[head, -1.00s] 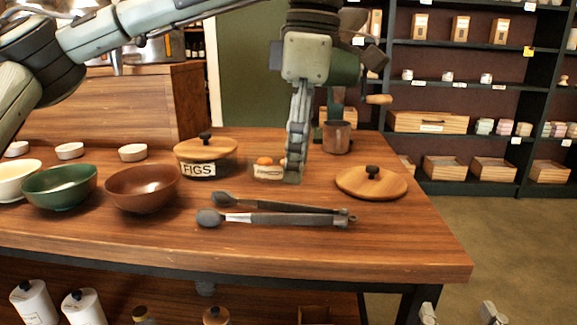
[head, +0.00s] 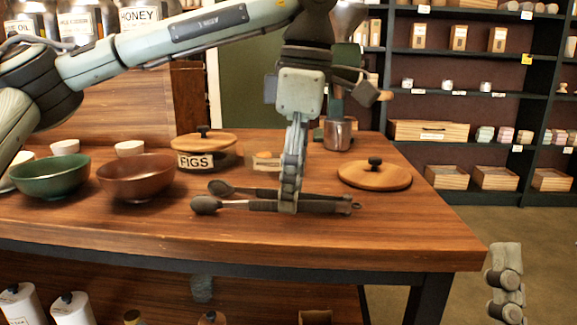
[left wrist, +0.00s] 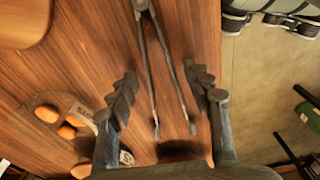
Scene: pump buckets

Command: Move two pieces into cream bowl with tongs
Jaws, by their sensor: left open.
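The dark tongs (head: 240,205) lie on the wooden table, pivot end to the right, arms spread. My left gripper (head: 289,197) is down at the tongs; in the left wrist view (left wrist: 163,92) its fingers are open, with both arms of the tongs (left wrist: 170,75) between them. The cream bowl (head: 14,163) is at the left edge, mostly hidden by the green bowl and cut off. My right gripper (head: 507,283) shows at the lower right, clear of the table.
A green bowl (head: 52,180) and a brown bowl (head: 137,180) stand left of the tongs. A lidded FIGS jar (head: 207,155) stands behind. A loose wooden lid (head: 374,176) lies at the right, with a metal cup (head: 338,135) farther back. The table front is clear.

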